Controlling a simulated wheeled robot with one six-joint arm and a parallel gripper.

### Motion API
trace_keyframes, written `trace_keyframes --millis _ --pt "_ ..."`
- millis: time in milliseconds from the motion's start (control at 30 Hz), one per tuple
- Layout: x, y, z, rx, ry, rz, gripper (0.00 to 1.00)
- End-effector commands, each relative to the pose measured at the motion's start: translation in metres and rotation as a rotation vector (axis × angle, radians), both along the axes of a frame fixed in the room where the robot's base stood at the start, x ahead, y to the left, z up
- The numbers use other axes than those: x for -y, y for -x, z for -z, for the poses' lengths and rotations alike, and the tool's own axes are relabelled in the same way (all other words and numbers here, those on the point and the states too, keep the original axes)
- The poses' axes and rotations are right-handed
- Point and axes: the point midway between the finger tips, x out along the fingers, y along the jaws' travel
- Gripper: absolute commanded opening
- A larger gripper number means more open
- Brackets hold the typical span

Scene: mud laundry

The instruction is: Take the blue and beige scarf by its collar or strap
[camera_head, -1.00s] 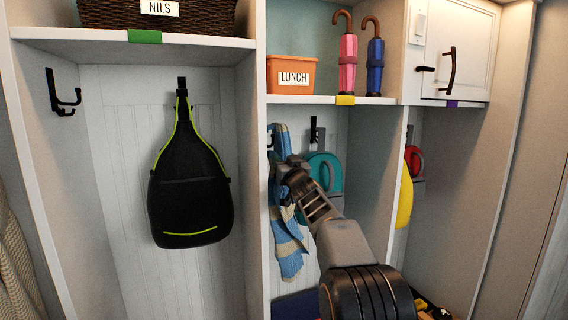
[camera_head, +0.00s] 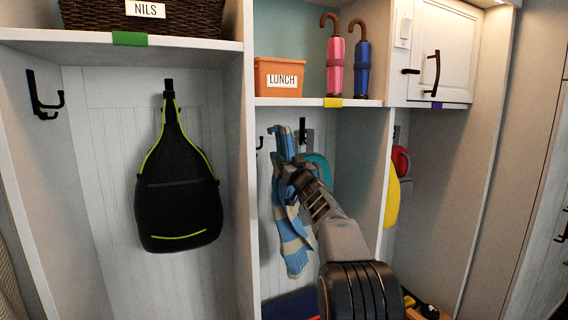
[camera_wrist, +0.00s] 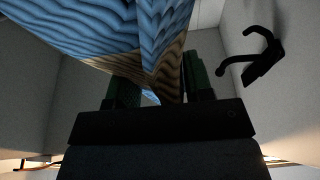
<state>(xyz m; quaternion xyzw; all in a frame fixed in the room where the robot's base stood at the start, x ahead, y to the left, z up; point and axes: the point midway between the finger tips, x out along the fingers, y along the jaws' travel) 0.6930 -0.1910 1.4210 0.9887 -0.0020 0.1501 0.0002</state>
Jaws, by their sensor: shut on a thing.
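The blue and beige scarf (camera_head: 291,240) hangs in the middle cubby in the head view, with its upper part at my gripper (camera_head: 294,170). In the wrist view the scarf (camera_wrist: 160,45) fills the upper middle, blue with dark wavy lines and a beige band. My gripper (camera_wrist: 155,90) is shut on the scarf there, with the cloth between its two dark green fingers. A black hook (camera_wrist: 262,58) is to the right in the wrist view, apart from the fingers. The gripper hides part of the scarf in the head view.
A black hook (camera_head: 302,130) and a teal item (camera_head: 321,166) are behind my arm. A black bag (camera_head: 178,190) hangs in the left cubby. Above are an orange lunch bin (camera_head: 278,77) and pink (camera_head: 335,66) and blue (camera_head: 362,70) umbrellas. Cubby dividers stand on both sides.

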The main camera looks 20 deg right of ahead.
Motion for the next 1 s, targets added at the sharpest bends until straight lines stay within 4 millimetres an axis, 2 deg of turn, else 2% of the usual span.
trace_keyframes --millis 500,1000 --pt "0.024 0.0 0.0 0.0 0.001 0.0 0.04" --pt "0.025 0.0 0.0 0.0 0.001 0.0 0.04"
